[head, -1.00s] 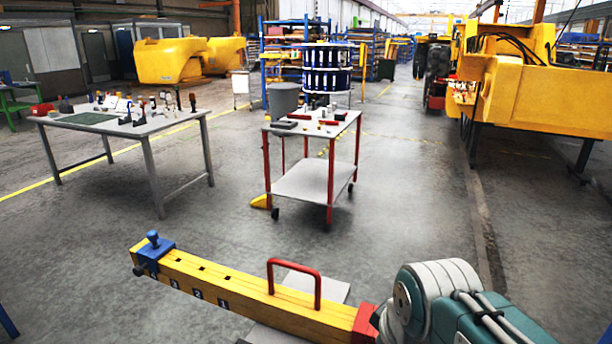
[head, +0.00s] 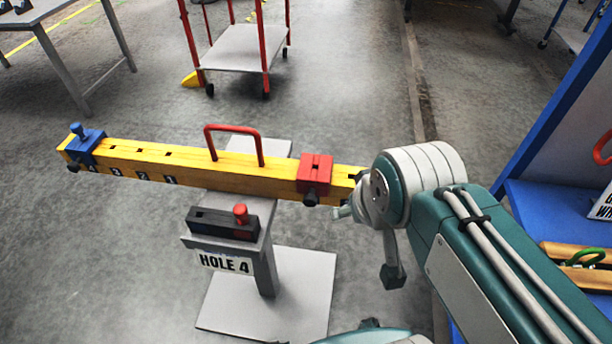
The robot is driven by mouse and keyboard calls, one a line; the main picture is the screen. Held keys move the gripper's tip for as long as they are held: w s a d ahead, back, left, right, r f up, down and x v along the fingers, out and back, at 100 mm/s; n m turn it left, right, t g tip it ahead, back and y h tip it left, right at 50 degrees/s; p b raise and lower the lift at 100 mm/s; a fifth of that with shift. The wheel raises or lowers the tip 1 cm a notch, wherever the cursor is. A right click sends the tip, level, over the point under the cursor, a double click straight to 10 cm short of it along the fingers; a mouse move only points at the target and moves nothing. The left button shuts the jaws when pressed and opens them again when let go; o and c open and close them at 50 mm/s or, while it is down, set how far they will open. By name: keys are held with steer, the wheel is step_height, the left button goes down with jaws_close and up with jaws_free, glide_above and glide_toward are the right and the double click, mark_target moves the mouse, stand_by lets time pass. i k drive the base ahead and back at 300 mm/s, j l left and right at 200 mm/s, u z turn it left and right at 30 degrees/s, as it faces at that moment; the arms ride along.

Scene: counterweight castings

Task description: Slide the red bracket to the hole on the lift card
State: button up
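The red bracket (head: 315,172) sits around the yellow beam (head: 225,168) towards its right end, with a dark knob under its front. A blue bracket (head: 86,146) is on the left end. Dark holes show along the beam top, with small numbers on its front face near the left end; the one nearest the blue bracket is hard to read. The lift card (head: 226,263) reads "HOLE 4", on the stand below the beam. My gripper (head: 345,211) is mostly hidden behind my wrist, right of the red bracket; its fingers cannot be made out clearly.
A red handle (head: 233,130) arches over the beam between the brackets. A black block (head: 222,224) with a red-topped pin (head: 240,213) rests on the stand above the card. A blue rack (head: 560,215) stands close on the right. A red-legged cart (head: 238,48) is behind; floor between is clear.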

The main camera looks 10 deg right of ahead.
mark_target(311, 182)
steer(key=k+l+z, duration=0.1)
steer(key=k+l, duration=0.65)
steer(key=k, duration=0.15)
